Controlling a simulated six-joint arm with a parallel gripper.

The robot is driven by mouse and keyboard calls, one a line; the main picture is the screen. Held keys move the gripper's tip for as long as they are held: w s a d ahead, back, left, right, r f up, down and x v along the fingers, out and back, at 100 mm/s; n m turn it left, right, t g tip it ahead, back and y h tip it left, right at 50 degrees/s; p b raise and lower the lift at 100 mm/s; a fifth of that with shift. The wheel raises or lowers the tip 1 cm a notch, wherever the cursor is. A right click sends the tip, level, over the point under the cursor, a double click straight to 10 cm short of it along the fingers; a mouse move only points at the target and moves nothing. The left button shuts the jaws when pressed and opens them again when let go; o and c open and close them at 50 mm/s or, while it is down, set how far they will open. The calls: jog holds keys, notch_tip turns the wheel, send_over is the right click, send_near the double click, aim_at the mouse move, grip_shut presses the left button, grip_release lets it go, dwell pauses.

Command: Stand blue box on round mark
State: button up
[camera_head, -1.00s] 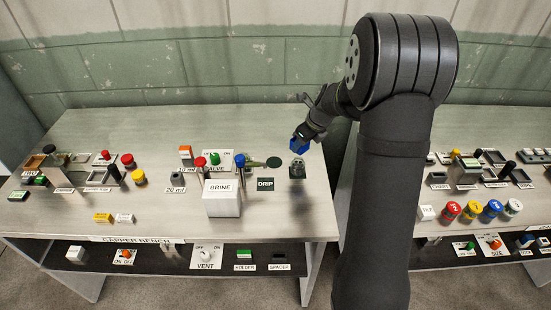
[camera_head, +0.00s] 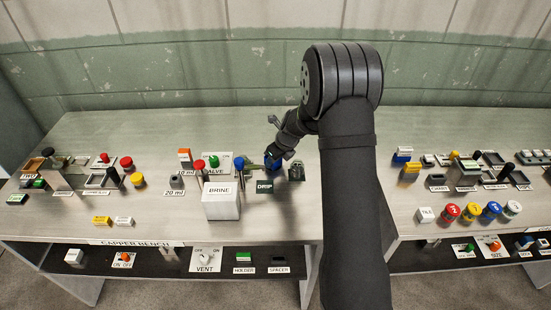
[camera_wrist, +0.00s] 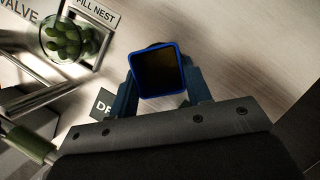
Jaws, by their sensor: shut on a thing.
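My gripper (camera_head: 275,157) is shut on the blue box (camera_head: 271,164), which looks dark inside with a blue rim. In the wrist view the blue box (camera_wrist: 158,72) sits between the two fingers, its open side facing the camera. In the head view it is just behind the DRIP label (camera_head: 265,187). The round mark is hidden behind the gripper and box. I cannot tell whether the box touches the bench.
A white BRINE box (camera_head: 221,202) stands front left of the gripper, with a blue-topped post (camera_head: 239,164) behind it. A dark fixture (camera_head: 296,172) stands close on the right. A glass of green balls (camera_wrist: 65,38) is beside the FILL NEST label.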

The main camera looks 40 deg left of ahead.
jog(key=o, duration=1)
jog(key=shift+f, duration=0.1)
jog(key=v, duration=1.2)
jog(key=x, duration=1.1)
jog(key=shift+a+f, duration=0.2)
jog(key=shift+f, duration=0.1)
jog(key=shift+a+r, duration=0.1)
jog(key=shift+r, duration=1.15)
jog(key=shift+f, duration=0.1)
